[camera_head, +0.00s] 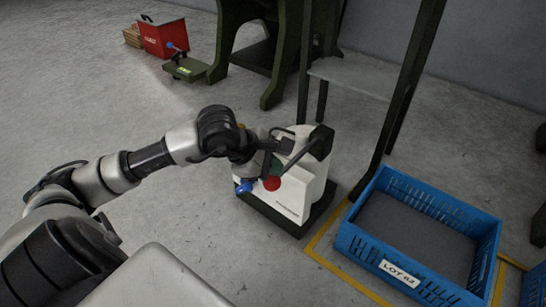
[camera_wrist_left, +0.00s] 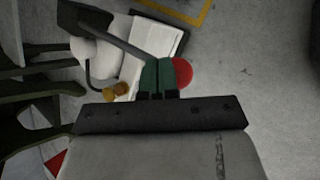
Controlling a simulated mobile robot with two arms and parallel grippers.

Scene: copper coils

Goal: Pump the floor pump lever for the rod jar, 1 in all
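The floor pump (camera_head: 300,195) is a white box on a dark base, standing on the floor at the middle of the head view. It also shows in the left wrist view (camera_wrist_left: 152,38). Its dark lever (camera_head: 302,154) slopes down leftward from a black pivot to a red knob (camera_head: 272,183). My left gripper (camera_head: 276,166) is at the knob end of the lever. In the left wrist view its green fingertips (camera_wrist_left: 158,74) are close together around the lever end, with the red knob sticking out beside them. The exact contact is partly hidden. My right gripper is out of view.
A blue crate (camera_head: 345,240) labelled LOT 62 stands right of the pump inside yellow floor lines. A dark-legged stand (camera_head: 405,85) rises behind it. A red box (camera_head: 163,38) and a small green device (camera_head: 187,69) are at the back left. The left floor is clear.

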